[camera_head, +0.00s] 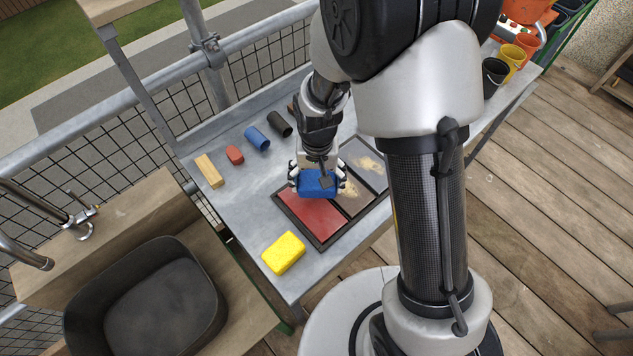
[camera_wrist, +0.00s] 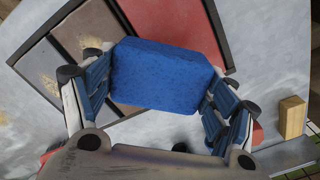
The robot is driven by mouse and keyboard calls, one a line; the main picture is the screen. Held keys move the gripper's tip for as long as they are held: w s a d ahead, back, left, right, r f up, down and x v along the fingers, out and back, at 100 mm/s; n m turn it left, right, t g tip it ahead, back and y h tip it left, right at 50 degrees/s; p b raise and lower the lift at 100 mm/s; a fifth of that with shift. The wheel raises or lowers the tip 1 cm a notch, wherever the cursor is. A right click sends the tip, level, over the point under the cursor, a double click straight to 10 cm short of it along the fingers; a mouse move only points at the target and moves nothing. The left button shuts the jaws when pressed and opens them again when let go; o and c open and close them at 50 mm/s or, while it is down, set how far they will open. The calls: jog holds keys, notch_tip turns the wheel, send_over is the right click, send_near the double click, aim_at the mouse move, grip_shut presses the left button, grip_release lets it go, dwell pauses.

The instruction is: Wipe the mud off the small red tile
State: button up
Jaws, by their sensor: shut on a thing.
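My gripper (camera_head: 317,178) is shut on a blue sponge (camera_head: 316,186), which also shows between the fingers in the wrist view (camera_wrist: 165,75). The sponge is over the far end of the red tile (camera_head: 306,216); I cannot tell whether it touches it. The red tile lies in a dark frame (camera_head: 321,245) on the bench and also shows in the wrist view (camera_wrist: 180,25). Its visible part shows no clear mud; the part under the sponge is hidden. A dark brown tile (camera_wrist: 92,25) beside it and a grey tile (camera_head: 357,151) carry sandy patches.
A yellow sponge (camera_head: 283,253) lies at the bench's near-left corner. A wooden block (camera_head: 209,171), a small red block (camera_head: 235,155), a blue cylinder (camera_head: 257,139) and a black cylinder (camera_head: 279,124) line the back. A dark basin (camera_head: 146,300) stands left. Cups (camera_head: 512,58) stand far right.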

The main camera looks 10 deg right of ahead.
jog(key=shift+r+p, duration=1.55)
jog(key=shift+r, duration=0.75)
jog(key=shift+w+f, duration=0.1)
